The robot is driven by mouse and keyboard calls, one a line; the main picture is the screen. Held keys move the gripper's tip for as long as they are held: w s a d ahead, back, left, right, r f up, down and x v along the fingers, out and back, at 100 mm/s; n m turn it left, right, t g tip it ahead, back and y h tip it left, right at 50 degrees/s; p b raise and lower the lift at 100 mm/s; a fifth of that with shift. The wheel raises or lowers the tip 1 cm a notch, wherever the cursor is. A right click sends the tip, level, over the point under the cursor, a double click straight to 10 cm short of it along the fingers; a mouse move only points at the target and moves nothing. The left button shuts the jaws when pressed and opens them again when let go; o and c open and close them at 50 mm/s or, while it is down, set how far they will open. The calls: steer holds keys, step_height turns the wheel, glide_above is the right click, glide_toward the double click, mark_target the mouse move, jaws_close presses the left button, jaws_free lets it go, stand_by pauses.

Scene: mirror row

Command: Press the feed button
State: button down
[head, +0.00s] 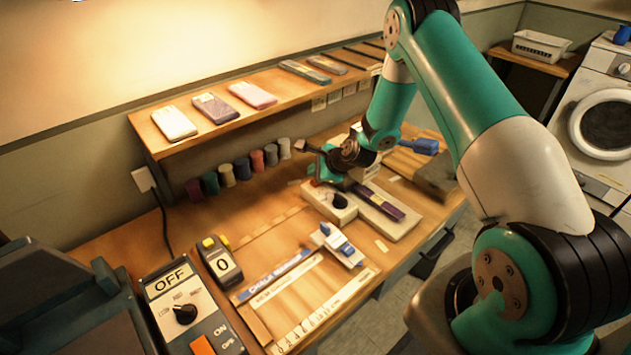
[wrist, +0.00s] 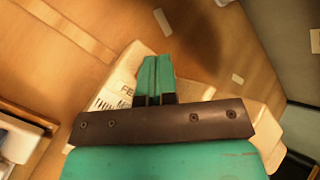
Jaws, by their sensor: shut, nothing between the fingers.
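A pale box (wrist: 120,88) with printed lettering starting "FE" and "THIN" lies under my gripper (wrist: 155,68) in the wrist view. My gripper's two teal fingers are closed together and empty, over the box near its far edge. They and the dark palm bar hide much of the box, and I cannot make out the feed button there. In the head view a whitish block (head: 345,214) with a dark oval on top sits just below the gripper. I cannot tell whether that oval is a button or a shadow, nor whether the fingertips touch the box.
A purple bar (head: 385,203) lies on a pale board right of the block. A small blue-and-white device (head: 340,245) is in front. A control box (head: 185,310) reading OFF and a counter (head: 222,262) showing 0 stand front left. Several spools and a phone shelf (head: 240,120) are behind.

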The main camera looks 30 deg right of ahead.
steer(key=shift+f, duration=0.35)
steer(key=shift+f+b, duration=0.55)
steer(key=shift+b, duration=0.05)
stand_by(0.5)
steer(key=shift+r, duration=0.1)
steer(key=shift+r+p, duration=0.65)
steer(key=shift+r, duration=0.2)
steer(key=shift+r, duration=0.15)
step_height(320, 180, up, 5)
steer(key=p, duration=0.3)
steer(key=shift+f+p, duration=0.2)
steer(key=shift+p, duration=0.1)
stand_by(0.4)
